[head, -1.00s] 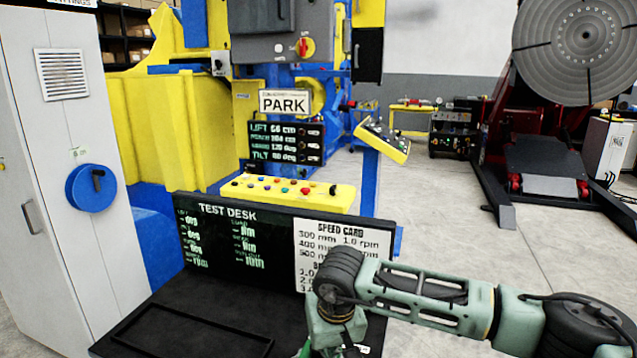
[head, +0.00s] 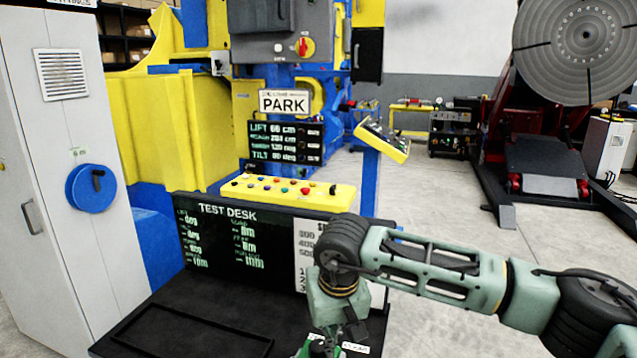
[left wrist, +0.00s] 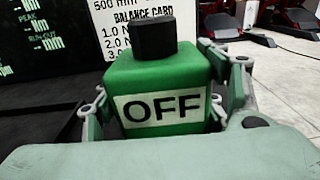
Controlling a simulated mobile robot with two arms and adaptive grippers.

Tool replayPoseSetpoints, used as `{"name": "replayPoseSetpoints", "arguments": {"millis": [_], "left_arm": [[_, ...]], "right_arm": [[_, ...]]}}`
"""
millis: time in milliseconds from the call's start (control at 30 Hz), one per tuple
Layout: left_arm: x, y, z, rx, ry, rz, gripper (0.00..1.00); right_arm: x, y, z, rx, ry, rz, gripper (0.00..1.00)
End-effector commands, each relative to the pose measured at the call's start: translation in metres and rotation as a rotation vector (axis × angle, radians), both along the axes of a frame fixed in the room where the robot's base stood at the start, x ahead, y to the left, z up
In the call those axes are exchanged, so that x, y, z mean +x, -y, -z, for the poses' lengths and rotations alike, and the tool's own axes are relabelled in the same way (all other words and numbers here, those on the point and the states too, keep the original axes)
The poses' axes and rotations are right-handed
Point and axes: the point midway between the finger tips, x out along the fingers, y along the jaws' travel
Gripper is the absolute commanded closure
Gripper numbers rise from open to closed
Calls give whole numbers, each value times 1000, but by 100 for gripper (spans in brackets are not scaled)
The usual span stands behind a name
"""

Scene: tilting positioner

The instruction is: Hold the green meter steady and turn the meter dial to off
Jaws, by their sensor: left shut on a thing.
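The green meter (left wrist: 160,75) fills the middle of the left wrist view. Its front has a white label reading OFF, and a black dial (left wrist: 155,35) stands on top. Which way the dial points cannot be told. My left gripper (left wrist: 165,92) is shut on the meter, one finger at each side. In the head view, a bit of bright green (head: 312,349) shows at the bottom edge, under a pale green arm coming in from the right. The jaws at that arm's end are not clear. No second gripper shows near the dial in the left wrist view.
The TEST DESK panel (head: 225,235) stands behind the dark desk top (head: 150,340). A white card (head: 305,245) is partly covered by the arm. A yellow button console (head: 285,190) lies behind the panel. A grey cabinet (head: 60,200) stands at left. Open floor (head: 450,200) lies at right.

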Motion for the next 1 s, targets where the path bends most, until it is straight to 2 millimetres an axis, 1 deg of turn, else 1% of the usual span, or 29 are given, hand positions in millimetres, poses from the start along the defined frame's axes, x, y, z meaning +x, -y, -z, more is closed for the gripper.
{"name": "replayPoseSetpoints", "arguments": {"millis": [100,133,333,367,667,767,867,967,1000], "left_arm": [[0,0,2,3,-1,1,72],[0,0,0,1,0,0,31],[0,0,0,1,0,1,14],[0,0,0,1,0,1,12],[-1,0,2,1,-3,1,12],[-4,-1,2,0,-3,1,12],[-15,-4,2,-1,-3,1,12],[-32,-11,2,-2,-5,0,12],[-40,-14,3,-1,-4,1,12]], "right_arm": [[0,0,0,1,1,0,100],[0,0,0,1,1,0,100],[0,0,0,1,1,0,100],[0,0,0,1,1,0,100],[0,-1,0,1,1,0,100],[0,-1,0,1,1,0,100],[0,-1,0,1,1,0,100],[0,0,0,1,1,0,100],[0,0,0,1,1,0,100]]}}
